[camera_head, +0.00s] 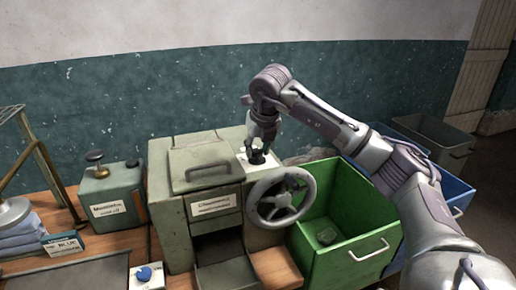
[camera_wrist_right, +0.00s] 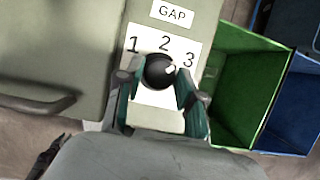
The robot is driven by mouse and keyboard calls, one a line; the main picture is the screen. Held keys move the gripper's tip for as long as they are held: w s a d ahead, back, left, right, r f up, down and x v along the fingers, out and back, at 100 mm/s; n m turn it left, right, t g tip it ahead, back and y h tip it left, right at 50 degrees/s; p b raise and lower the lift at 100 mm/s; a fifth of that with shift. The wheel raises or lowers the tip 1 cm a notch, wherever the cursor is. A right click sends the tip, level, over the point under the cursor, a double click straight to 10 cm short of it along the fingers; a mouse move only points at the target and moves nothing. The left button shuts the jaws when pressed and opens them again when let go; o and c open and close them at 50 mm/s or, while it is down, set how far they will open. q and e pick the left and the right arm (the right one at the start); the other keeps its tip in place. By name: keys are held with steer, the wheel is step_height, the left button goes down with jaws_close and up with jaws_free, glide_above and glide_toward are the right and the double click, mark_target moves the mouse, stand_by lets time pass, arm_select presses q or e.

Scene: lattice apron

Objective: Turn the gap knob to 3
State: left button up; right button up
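The gap knob is a round black knob (camera_wrist_right: 158,72) on a white plate marked 1, 2, 3 under a GAP label (camera_wrist_right: 172,13). Its white mark lies on the right side, pointing roughly at the 3. The plate (camera_head: 243,160) is on top of the green-grey machine (camera_head: 172,200). My right gripper (camera_head: 257,155) is down at the knob from above. In the wrist view its two fingers (camera_wrist_right: 159,78) lie on either side of the knob and seem to touch it. My left gripper is not in view.
A grey handwheel (camera_head: 281,198) is on the machine's right front. A lid handle (camera_head: 208,172) is left of the knob. A green bin (camera_head: 345,215) stands right of the machine, with blue bins beyond.

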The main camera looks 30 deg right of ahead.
steer(key=shift+o, duration=1.4)
steer(key=v, duration=1.2)
